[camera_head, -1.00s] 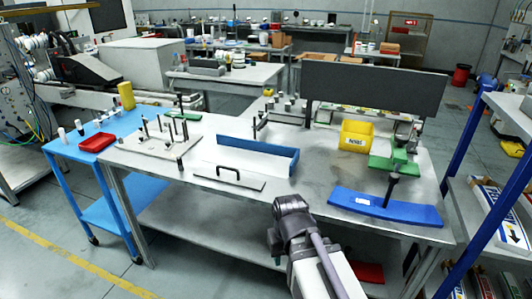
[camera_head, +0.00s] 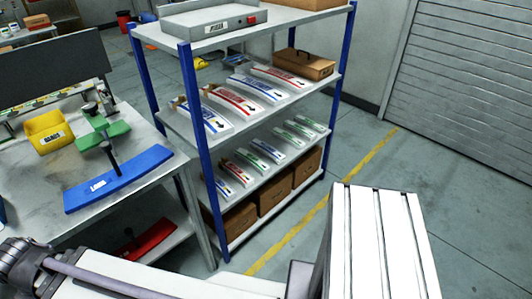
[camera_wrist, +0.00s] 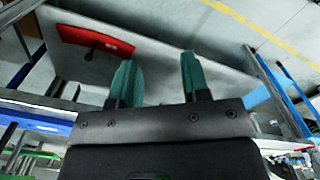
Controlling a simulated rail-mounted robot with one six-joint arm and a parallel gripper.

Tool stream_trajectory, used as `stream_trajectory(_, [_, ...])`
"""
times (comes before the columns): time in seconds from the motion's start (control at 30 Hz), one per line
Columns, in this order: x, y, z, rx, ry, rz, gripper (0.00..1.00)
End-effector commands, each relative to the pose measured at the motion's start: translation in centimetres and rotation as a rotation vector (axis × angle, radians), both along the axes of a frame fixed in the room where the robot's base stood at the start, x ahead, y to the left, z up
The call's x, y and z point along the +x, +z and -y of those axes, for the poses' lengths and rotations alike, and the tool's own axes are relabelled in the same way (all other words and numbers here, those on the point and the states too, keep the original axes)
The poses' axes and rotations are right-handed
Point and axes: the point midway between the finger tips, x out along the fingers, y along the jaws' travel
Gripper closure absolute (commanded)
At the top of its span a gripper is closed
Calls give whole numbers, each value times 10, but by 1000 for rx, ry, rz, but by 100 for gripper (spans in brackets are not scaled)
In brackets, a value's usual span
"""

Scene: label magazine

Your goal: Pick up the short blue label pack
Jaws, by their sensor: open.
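Short label packs lie in a row on the lower shelf of the rack. One short blue-marked pack (camera_head: 223,186) is near the left end, and another short blue-marked pack (camera_head: 267,151) lies farther along, between green-marked ones. A short red-marked pack (camera_head: 240,173) sits beside the first. Longer blue- and red-marked packs (camera_head: 232,101) lie on the shelf above. My gripper (camera_wrist: 157,75) shows in the wrist view with its two teal fingers apart and nothing between them. No label pack is visible in the wrist view.
The rack's blue posts (camera_head: 196,120) frame the shelves, with brown boxes (camera_head: 274,198) at the bottom. The workbench (camera_head: 150,140) stands left of the rack, carrying a yellow bin (camera_head: 48,131) and a blue curved plate (camera_head: 118,180). A red curved piece (camera_wrist: 95,41) lies below my gripper.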

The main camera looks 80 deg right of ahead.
Motion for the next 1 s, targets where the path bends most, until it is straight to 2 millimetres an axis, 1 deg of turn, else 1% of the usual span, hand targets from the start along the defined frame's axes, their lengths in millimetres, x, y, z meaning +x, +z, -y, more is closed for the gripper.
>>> stream_trajectory(0.4, [0, 0, 0, 0, 0, 0, 57])
stream_trajectory(0.47, [0, 0, 0, 0, 0, 0, 53])
stream_trajectory(0.93, [0, 0, 0, 0, 0, 0, 8])
stream_trajectory(1.0, [0, 0, 0, 0, 0, 0, 7])
